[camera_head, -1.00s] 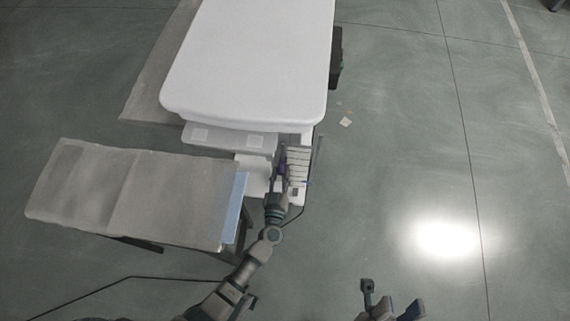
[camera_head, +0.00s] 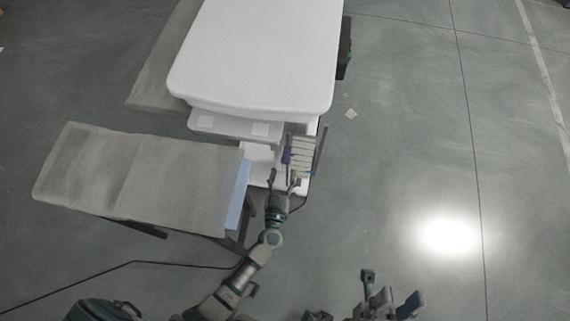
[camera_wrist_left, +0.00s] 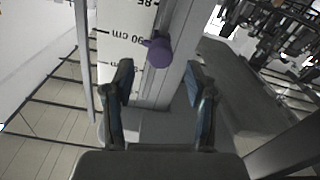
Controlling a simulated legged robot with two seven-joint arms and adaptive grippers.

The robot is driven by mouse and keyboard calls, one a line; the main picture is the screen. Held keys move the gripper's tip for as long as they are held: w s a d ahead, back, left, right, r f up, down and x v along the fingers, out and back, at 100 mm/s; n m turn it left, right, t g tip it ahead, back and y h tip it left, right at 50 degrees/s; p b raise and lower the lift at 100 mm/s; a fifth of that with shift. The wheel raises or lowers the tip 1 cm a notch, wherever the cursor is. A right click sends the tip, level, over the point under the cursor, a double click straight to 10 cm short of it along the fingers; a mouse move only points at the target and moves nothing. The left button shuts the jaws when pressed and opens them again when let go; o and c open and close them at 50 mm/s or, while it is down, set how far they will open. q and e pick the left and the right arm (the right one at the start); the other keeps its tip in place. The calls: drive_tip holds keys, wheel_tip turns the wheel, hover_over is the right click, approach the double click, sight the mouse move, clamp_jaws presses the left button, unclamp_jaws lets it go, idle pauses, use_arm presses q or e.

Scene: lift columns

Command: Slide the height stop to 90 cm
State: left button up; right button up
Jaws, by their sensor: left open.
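The purple height stop (camera_wrist_left: 159,52) sits on a grey upright rail. In the left wrist view its small pointer is beside the 90 cm mark on the white scale (camera_wrist_left: 115,50). In the head view the stop (camera_head: 287,157) shows small at the left edge of the scale (camera_head: 303,155). My left gripper (camera_head: 283,180) is open and empty, just short of the stop and apart from it. In the wrist view its two fingers (camera_wrist_left: 160,85) stand wide apart, with the stop beyond the gap between them. My right gripper (camera_head: 391,290) is open and empty at the bottom, away from the column.
A large white table top (camera_head: 255,55) lies behind the scale. A grey padded bench (camera_head: 140,175) with a blue end stands left of my left arm. A black cable (camera_head: 190,264) runs along the floor. The floor (camera_head: 400,150) to the right is clear.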

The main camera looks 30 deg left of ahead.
use_arm(q)
drive_tip(key=v, duration=0.7)
drive_tip(key=shift+s, duration=0.25)
